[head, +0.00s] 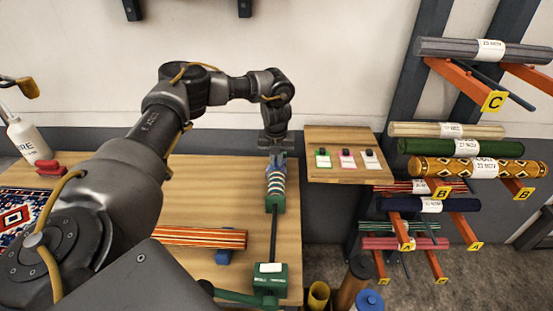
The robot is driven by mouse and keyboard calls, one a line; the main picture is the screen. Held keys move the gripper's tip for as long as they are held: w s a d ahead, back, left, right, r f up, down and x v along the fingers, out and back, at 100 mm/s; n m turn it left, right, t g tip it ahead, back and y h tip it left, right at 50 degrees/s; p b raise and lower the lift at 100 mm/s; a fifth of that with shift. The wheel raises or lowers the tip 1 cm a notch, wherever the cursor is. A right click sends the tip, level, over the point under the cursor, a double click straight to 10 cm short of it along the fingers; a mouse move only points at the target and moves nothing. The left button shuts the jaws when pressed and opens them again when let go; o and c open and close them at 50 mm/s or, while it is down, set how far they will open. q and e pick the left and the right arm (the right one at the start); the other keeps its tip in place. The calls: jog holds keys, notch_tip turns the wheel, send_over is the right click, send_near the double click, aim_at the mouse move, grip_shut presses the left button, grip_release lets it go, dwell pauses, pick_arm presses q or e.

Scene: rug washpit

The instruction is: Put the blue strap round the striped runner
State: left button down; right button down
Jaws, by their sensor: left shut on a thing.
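The striped runner (200,237) is a roll with red, orange and pale stripes, lying on the wooden table with its right end on a blue support (223,257). My arm hides its left part. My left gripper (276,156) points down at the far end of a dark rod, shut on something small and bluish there. I cannot tell for sure that it is the blue strap. Just below the fingertips, several blue and white bands (275,180) sit around the rod, above a green block (275,204). The gripper is to the right of and beyond the runner. My right gripper is not in view.
A green box (270,282) holds the rod's near end. A small wooden shelf (348,176) with tagged items stands to the right. A rack of rolled rugs (450,147) is farther right. A patterned rug (20,217) and a white bottle (30,140) are at the left.

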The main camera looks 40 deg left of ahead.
pick_arm(q)
jog(key=shift+w+f+b, duration=0.1)
jog(key=shift+f+b, duration=1.05)
jog(key=shift+f, duration=2.2)
jog(key=c, duration=1.4)
grip_release()
jog(key=shift+c, duration=0.2)
